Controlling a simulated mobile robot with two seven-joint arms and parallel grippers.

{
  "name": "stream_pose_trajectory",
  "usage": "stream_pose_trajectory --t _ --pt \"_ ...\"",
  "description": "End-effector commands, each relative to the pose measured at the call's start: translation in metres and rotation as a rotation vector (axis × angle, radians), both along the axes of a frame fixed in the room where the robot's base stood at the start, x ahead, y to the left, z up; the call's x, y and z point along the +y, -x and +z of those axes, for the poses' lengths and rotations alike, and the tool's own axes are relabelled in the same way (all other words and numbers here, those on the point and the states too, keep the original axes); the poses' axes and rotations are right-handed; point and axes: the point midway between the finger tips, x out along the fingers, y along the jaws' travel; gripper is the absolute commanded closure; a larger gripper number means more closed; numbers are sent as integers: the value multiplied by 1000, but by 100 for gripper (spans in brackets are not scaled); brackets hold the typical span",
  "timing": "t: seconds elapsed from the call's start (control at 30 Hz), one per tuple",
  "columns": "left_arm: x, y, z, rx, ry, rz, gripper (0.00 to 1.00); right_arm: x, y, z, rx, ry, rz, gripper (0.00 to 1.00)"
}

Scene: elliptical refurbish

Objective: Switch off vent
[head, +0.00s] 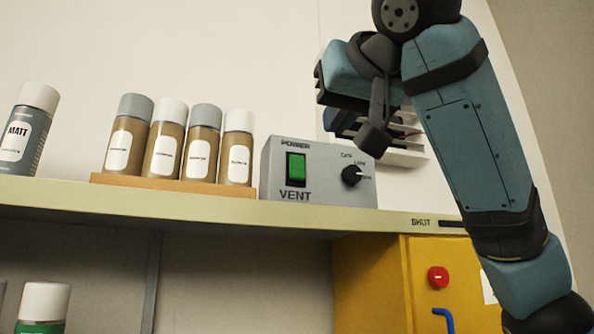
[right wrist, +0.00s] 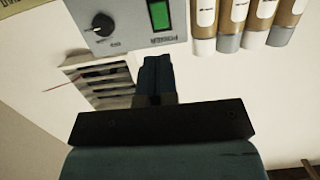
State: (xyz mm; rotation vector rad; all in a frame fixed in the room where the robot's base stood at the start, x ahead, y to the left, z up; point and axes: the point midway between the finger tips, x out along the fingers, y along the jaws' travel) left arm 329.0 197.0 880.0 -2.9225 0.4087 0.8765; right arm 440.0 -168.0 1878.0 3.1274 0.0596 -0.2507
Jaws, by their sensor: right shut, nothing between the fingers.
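The grey vent control box (head: 325,160) stands on the shelf, labelled POWER and VENT. On its front are a green rocker switch (head: 296,168) and a black dial (head: 351,175). My right gripper (head: 343,123) is shut and empty, above and behind the right part of the box in the head view, apart from the switch. In the right wrist view the picture is turned over: the shut fingers (right wrist: 155,72) point toward the box (right wrist: 125,22), just short of the green switch (right wrist: 159,14) in the picture. My left gripper is not in view.
Several brown spray cans (head: 165,138) stand on a wooden strip left of the box. A grey MATT can (head: 28,130) is farther left. A slatted grille (head: 405,150) is on the wall behind my right arm. A yellow cabinet (head: 372,280) with a red button (head: 437,277) is below the shelf (head: 230,211).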

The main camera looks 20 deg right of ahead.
Motion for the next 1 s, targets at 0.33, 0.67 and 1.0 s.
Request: stream_pose_trajectory --t 0.33,0.67,1.0 --pt "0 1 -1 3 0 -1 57 -1 3 2 -2 0 -5 100" --pt "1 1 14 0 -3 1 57 1 -22 0 3 -1 -1 100" --pt "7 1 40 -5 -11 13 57 2 -93 -10 1 0 -6 100"
